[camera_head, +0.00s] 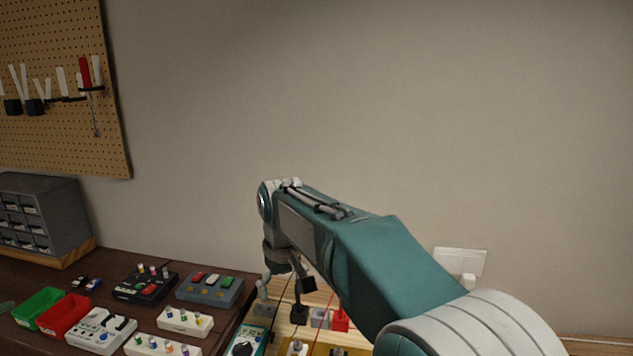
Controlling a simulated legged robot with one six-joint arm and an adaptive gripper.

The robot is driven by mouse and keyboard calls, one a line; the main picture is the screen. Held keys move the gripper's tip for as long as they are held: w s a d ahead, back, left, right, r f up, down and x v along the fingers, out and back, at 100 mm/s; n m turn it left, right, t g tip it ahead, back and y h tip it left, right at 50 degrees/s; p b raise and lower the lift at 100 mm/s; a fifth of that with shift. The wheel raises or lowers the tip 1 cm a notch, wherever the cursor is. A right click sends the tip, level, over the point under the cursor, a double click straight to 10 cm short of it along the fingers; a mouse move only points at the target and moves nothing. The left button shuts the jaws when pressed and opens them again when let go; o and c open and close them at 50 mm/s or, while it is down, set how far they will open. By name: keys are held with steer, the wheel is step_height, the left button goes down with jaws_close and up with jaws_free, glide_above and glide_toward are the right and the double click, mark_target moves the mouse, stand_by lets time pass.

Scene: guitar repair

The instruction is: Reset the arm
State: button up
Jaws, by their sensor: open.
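My teal and grey arm reaches in from the lower right, bends at its elbow and points down at the wrist. My gripper (285,289) hangs below the wrist, open, with its fingers apart and nothing seen between them. It is over the light wooden worktop, in front of several small items. A teal multimeter (246,341) is at the bottom edge, partly cut off. My forearm hides part of the worktop.
On the dark table to the left are effect pedals (210,288), a green bin (39,307), a red bin (64,316) and a grey drawer cabinet (42,215). A pegboard (60,140) with tools hangs above. A wall socket (460,262) is behind my arm. The space above is clear.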

steer(key=s+d+r+m+t, duration=0.2)
steer(key=s+d+r+m, duration=0.15)
steer(key=s+d, duration=0.95)
steer(key=s+d+f+m+t, duration=0.1)
steer(key=s+d+f, duration=0.1)
steer(key=s+d, duration=0.2)
steer(key=s+d+f+m+t, duration=0.1)
steer(key=s+d+f+m, duration=0.1)
steer(key=s+d, duration=0.3)
steer(key=s+f, duration=0.1)
steer(key=s, duration=0.2)
steer(key=shift+s+f+h, duration=0.25)
steer(key=shift+s+h, duration=0.05)
